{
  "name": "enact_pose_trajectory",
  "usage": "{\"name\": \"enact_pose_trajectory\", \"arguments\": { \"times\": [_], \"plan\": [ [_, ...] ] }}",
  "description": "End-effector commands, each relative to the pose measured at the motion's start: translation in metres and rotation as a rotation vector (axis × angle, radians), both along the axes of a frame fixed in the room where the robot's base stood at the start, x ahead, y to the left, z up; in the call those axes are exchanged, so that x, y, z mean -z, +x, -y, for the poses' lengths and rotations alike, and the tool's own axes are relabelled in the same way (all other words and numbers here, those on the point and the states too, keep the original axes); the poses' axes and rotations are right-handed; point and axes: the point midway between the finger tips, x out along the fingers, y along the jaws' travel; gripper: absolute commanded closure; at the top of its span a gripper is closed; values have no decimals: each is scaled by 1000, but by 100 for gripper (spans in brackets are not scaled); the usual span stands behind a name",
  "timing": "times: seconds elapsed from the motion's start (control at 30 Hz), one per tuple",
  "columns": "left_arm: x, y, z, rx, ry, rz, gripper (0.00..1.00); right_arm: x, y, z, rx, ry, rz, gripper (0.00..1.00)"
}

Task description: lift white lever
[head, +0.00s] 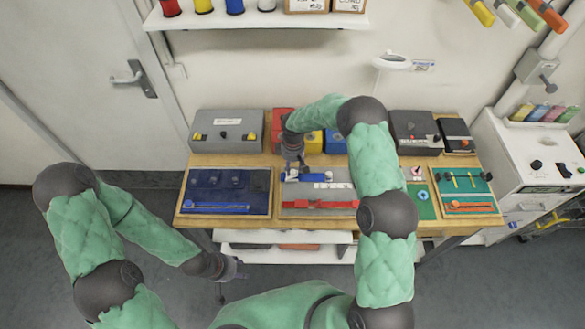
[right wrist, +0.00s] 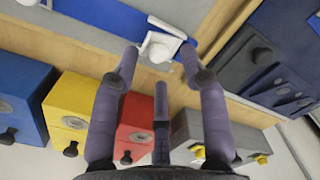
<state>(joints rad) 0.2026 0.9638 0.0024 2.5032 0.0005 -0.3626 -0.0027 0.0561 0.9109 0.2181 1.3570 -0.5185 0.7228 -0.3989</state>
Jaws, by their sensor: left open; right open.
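In the right wrist view the white lever (right wrist: 162,45) shows on the blue panel (right wrist: 140,18) near the top. My right gripper (head: 292,162) points down at it. In the right wrist view its fingers (right wrist: 159,58) are open, one tip on either side of the lever in the picture. Whether they touch it I cannot tell. My left gripper (head: 238,270) is open and empty, low in front of the bench.
A dark blue panel (head: 232,181) lies left on the bench (head: 260,222) and a green panel (head: 466,186) right. A red bar (head: 320,204) lies in front of the lever. Grey, red, yellow and blue boxes (head: 313,141) stand behind. A shelf (head: 250,20) hangs above.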

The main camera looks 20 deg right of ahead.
Motion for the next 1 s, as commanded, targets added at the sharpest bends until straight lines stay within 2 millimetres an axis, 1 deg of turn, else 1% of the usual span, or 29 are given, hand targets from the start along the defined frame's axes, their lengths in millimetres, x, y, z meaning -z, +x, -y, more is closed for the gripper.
{"name": "enact_pose_trajectory", "arguments": {
  "times": [0.03,0.1,0.2,0.53,0.57,0.6,0.67,0.7,0.73,1.0],
  "plan": [
    [-1,0,0,0,0,0,54,7,0,0,0,0,-1,55],
    [-1,0,0,0,0,0,54,14,0,0,0,0,-1,55],
    [-2,0,0,0,0,0,54,20,0,0,0,-1,-1,55],
    [-2,0,0,0,0,0,54,24,0,0,0,-1,1,55],
    [-2,0,0,0,0,0,54,24,0,0,0,-1,1,58],
    [-2,0,0,0,0,0,54,24,0,0,0,0,0,70],
    [-2,0,0,0,0,0,54,23,0,0,0,0,0,87],
    [-2,0,0,0,0,0,54,23,0,0,0,1,1,98],
    [-2,0,0,0,0,0,54,23,0,-1,0,1,1,100],
    [1,0,0,0,0,0,54,24,0,-3,-1,-6,-1,100]
  ]
}}
